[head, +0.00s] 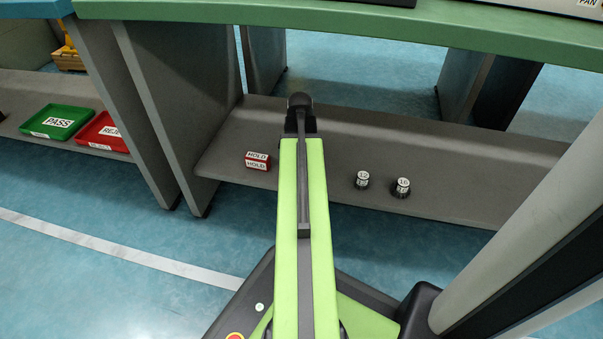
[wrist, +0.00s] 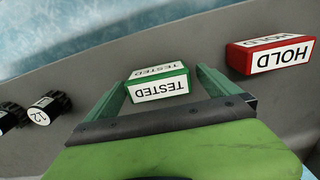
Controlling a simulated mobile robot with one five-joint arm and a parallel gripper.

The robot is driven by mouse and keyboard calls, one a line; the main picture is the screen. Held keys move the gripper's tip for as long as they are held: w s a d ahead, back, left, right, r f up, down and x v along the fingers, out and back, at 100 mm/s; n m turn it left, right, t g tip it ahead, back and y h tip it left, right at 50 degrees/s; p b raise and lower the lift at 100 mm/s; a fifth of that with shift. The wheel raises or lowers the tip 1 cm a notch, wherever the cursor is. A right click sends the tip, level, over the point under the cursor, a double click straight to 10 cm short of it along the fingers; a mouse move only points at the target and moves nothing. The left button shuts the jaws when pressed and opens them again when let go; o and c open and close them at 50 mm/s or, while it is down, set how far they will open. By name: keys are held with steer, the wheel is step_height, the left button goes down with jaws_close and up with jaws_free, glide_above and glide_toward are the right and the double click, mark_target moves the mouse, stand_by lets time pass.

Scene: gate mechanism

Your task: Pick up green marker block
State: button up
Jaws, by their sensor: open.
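The green marker block (wrist: 158,82), with white faces reading TESTED, rests on the grey shelf in the wrist view. My gripper (wrist: 161,80) is open, its two green fingers spread on the left and right of the block. The block appears between the fingertips, with a gap visible to the right finger; I cannot tell how close the left finger is. In the head view my own arm hides the block and the fingers.
A red HOLD block (head: 257,160) sits on the shelf, to the right of my gripper in the wrist view (wrist: 270,54). Two black cylinders with white labels (head: 362,180) (head: 401,187) stand nearby. A grey upright panel (head: 185,80) and green tabletop (head: 350,22) border the shelf.

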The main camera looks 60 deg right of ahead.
steer(key=shift+r, duration=0.1)
steer(key=c, duration=1.4)
